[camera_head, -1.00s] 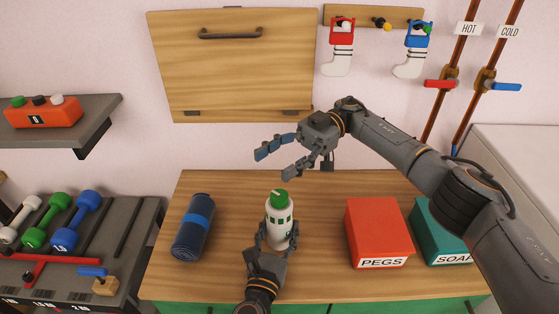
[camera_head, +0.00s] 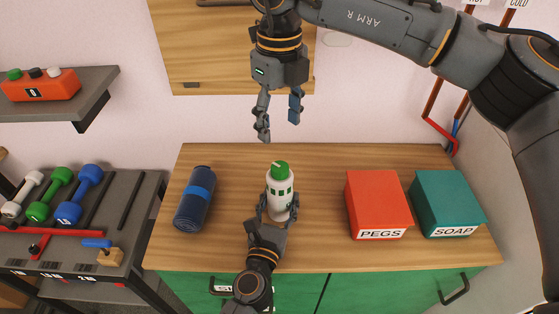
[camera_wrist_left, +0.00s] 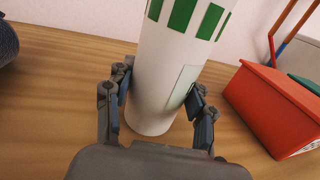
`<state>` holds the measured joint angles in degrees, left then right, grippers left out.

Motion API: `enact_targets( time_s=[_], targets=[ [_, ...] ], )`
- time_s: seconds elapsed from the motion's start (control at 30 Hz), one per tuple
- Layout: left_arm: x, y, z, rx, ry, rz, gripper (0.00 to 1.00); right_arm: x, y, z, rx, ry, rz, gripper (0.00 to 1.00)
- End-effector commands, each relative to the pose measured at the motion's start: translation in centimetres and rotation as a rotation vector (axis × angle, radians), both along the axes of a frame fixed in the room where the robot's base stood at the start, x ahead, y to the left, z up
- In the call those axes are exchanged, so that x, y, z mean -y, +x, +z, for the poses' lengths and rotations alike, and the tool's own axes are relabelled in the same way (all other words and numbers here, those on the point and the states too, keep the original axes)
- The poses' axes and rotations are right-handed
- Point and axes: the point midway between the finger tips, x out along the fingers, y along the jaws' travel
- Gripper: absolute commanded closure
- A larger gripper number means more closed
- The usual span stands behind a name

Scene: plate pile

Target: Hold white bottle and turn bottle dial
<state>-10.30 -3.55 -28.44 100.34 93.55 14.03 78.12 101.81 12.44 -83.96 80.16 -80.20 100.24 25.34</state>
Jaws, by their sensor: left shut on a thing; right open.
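The white bottle (camera_head: 279,190) with green marks stands upright on the wooden counter (camera_head: 325,220). Its green dial cap (camera_head: 279,168) is on top, with a pale pointer mark. My left gripper (camera_head: 278,212) is shut around the bottle's lower body from the front. In the left wrist view the bottle (camera_wrist_left: 165,75) stands between the two fingers, its top out of frame. My right gripper (camera_head: 279,128) is open and empty. It points down above and behind the bottle in the picture, clear of the dial.
A dark blue roll (camera_head: 195,198) lies left of the bottle. A red PEGS box (camera_head: 378,200) and a teal SOAP box (camera_head: 445,200) stand to the right. A rack with dumbbells (camera_head: 70,208) is at far left. The counter beside the bottle is clear.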

Motion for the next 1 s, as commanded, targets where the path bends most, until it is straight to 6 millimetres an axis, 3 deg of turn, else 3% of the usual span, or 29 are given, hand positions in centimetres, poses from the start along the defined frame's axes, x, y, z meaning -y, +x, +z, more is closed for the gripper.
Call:
enact_targets(
  time_s=[0.5,0.7,1.0],
  targets=[
    [0.0,0.0,0.0,0.000,0.000,-0.001,0.96,0.0,-0.1,-9.5,-0.007,0.000,-0.005,0.42],
    [0.0,0.0,0.0,0.000,0.000,-0.001,0.96,0.0,-0.1,-10.9,-0.007,0.002,-0.005,0.42],
    [0.0,0.0,0.0,0.000,0.000,-0.001,0.96,0.0,-0.1,-11.0,-0.006,0.002,-0.005,0.44]
  ],
)
